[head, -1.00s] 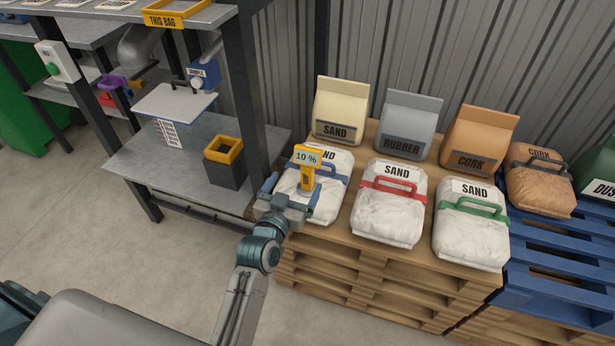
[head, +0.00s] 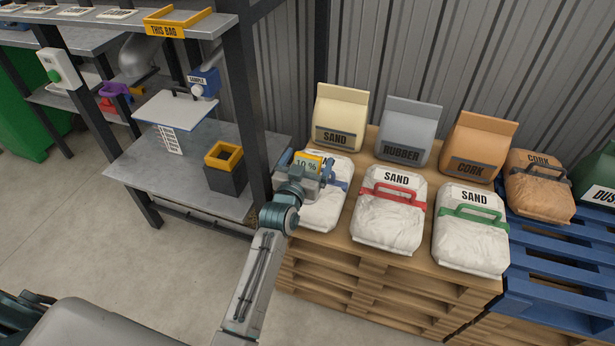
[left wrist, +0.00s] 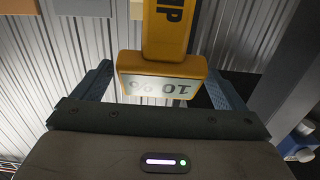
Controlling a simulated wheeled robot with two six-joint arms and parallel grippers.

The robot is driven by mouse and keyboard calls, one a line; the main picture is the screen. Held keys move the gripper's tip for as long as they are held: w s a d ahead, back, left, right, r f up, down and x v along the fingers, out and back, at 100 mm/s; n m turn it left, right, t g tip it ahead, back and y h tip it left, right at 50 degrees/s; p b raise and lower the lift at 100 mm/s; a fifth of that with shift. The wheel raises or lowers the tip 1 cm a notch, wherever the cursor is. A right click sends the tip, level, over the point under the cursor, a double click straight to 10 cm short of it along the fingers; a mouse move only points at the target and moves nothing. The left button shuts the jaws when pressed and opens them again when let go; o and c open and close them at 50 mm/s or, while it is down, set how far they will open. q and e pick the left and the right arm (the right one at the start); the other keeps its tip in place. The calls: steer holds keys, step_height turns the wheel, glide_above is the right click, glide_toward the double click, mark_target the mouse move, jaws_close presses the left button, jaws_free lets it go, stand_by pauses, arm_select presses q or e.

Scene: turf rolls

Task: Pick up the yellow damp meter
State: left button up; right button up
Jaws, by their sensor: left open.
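The yellow damp meter (head: 308,161) shows its pale "10 %" display over the sand bag with the blue handle (head: 323,212). My left gripper (head: 307,173) is at the meter and hides its lower part in the head view. In the left wrist view the meter (left wrist: 163,62) lies between the two open fingers (left wrist: 160,80), with its display end toward the palm. Gaps show between the meter and both fingers. Where the meter meets the bag is hidden. My right gripper is not in view.
Sand bags with red (head: 391,215) and green (head: 471,233) handles lie to the right on the wooden pallet stack (head: 360,275). Upright sand, rubber and cork bags stand behind. A dark rack post (head: 247,100) rises close on the left, beside a dark box with a yellow rim (head: 224,155).

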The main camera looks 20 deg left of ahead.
arm_select(q)
steer(key=c, duration=1.6)
steer(key=shift+c, duration=0.8)
steer(key=shift+r, duration=0.2)
